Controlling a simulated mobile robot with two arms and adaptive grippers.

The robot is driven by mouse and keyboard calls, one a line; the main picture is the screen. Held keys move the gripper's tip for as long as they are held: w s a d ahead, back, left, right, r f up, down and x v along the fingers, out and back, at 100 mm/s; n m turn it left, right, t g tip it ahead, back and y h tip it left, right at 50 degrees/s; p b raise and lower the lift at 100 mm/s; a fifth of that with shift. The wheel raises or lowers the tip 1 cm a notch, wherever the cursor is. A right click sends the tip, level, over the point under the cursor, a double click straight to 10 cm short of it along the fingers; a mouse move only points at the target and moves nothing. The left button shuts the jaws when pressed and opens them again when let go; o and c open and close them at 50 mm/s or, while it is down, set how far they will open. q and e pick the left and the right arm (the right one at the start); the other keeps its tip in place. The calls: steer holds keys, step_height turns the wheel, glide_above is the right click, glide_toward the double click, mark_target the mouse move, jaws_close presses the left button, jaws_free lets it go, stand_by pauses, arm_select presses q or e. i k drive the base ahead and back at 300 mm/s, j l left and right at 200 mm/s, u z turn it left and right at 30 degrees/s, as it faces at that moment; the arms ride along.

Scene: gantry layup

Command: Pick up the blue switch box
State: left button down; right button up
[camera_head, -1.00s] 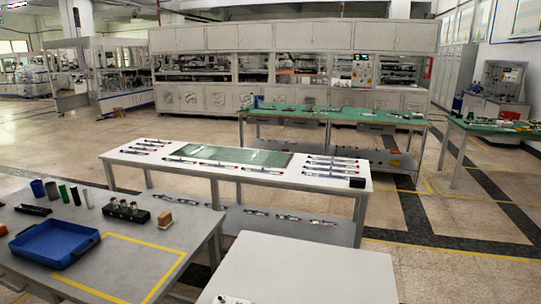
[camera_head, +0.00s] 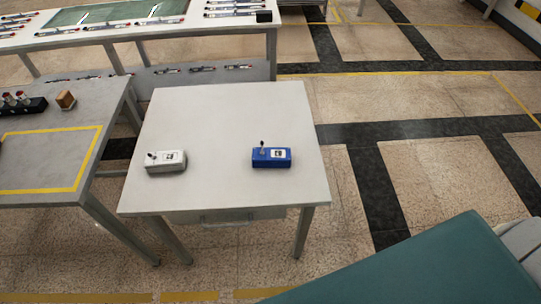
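The blue switch box (camera_head: 271,158) lies on the right part of a small white table (camera_head: 225,115) in the head view. It has a dark lever on top at its left and a pale label panel beside it. A similar white switch box (camera_head: 166,161) lies on the left part of the same table, with a gap of bare tabletop between the two. Neither of my grippers is in view, and nothing touches the blue box.
A grey table (camera_head: 50,120) with a yellow outline adjoins on the left and carries a small brown block (camera_head: 65,99). A long white table (camera_head: 170,30) stands behind. A green surface (camera_head: 420,270) fills the lower right. Floor right of the small table is clear.

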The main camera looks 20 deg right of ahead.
mark_target(272, 157)
steer(key=u, duration=0.5)
steer(key=l+u, duration=0.8)
steer(key=u, duration=0.15)
steer(key=k+l+u, duration=0.2)
steer(key=l+u, duration=0.15)
steer(key=u, duration=0.15)
